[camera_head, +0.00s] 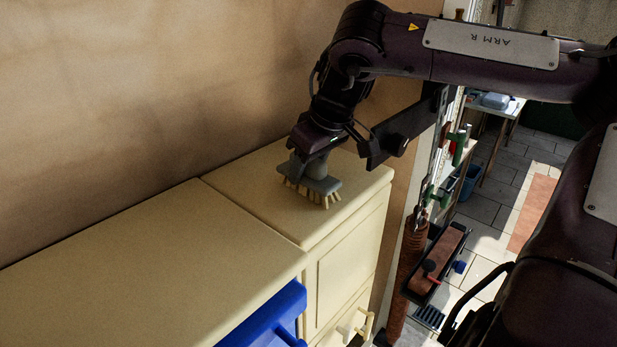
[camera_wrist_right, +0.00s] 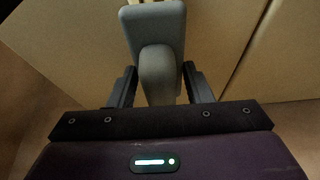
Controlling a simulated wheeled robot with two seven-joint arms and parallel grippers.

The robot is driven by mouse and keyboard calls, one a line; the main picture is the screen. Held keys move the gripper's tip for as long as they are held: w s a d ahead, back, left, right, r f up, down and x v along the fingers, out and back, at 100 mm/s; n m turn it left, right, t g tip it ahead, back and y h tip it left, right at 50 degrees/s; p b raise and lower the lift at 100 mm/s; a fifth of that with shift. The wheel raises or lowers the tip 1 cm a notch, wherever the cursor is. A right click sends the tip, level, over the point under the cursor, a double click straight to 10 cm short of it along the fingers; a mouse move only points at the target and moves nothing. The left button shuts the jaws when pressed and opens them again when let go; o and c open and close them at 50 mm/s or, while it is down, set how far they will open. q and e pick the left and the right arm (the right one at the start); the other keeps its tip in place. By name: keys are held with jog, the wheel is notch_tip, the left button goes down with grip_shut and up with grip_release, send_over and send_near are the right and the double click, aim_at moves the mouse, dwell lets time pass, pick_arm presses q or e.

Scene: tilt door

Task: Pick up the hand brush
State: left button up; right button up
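The hand brush (camera_head: 314,179) has a grey body, a rounded grey grip and pale bristles pointing down at the top of the cream cabinet (camera_head: 350,196). I cannot tell whether the bristles touch the surface. My right gripper (camera_head: 318,150) is directly above it, pointing down. In the right wrist view, the brush (camera_wrist_right: 158,28) shows its grey body, with its grip between the fingers of my right gripper (camera_wrist_right: 160,82). The fingers lie very close to the grip's sides; contact is not clear. My left gripper is not in view.
The cream counter (camera_head: 150,265) is bare on the left, beside the wall. A blue box (camera_head: 268,318) is below its front edge. Right of the cabinet stands a brown post (camera_head: 408,270) with a tray (camera_head: 437,262). Tiled floor shows at the right.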

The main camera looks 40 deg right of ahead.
jog(key=c, duration=0.3)
